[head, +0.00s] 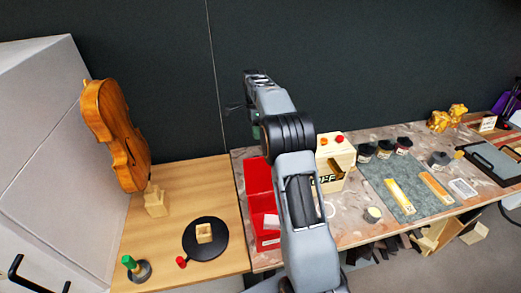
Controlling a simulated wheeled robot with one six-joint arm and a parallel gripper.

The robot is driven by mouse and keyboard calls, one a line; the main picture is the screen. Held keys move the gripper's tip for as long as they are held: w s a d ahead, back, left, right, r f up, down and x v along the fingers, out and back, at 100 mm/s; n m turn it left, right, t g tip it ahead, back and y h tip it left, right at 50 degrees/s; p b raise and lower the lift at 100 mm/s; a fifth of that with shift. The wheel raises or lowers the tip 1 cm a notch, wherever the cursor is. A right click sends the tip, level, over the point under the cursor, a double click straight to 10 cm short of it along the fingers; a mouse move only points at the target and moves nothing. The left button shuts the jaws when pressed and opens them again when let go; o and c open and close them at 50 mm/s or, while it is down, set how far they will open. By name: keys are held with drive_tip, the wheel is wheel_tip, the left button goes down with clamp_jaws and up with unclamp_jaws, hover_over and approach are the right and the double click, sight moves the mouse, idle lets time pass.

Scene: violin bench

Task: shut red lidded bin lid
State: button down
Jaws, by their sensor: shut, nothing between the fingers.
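The red lidded bin (265,235) stands at the left end of the marbled bench top, partly hidden behind my arm. A tall red panel (258,178) rises at its back and looks like the raised lid. A small pale thing shows at the bin's opening; I cannot tell what it is. My gripper (233,107) is small in the head view, above and behind the bin, against the dark wall. It points left, is shut and holds nothing. It is apart from the bin.
A cream box with red and orange knobs (336,152) stands just right of my arm. A green-grey mat (405,205) holds yellow blocks. A violin body (117,135) stands on the wooden table at left, near a black disc (205,239). Dark wall stands behind.

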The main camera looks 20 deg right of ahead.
drive_tip(key=shift+s+a+f, duration=0.2)
drive_tip(key=shift+s+f, duration=0.25)
drive_tip(key=shift+s, duration=0.35)
drive_tip(key=shift+s+a+f, duration=0.15)
drive_tip(key=shift+s+f, duration=0.25)
drive_tip(key=shift+s, duration=0.35)
drive_tip(key=shift+s+a+f, duration=0.2)
drive_tip(key=shift+s+f, duration=0.25)
drive_tip(key=shift+s, duration=0.35)
drive_tip(key=shift+a, duration=0.1)
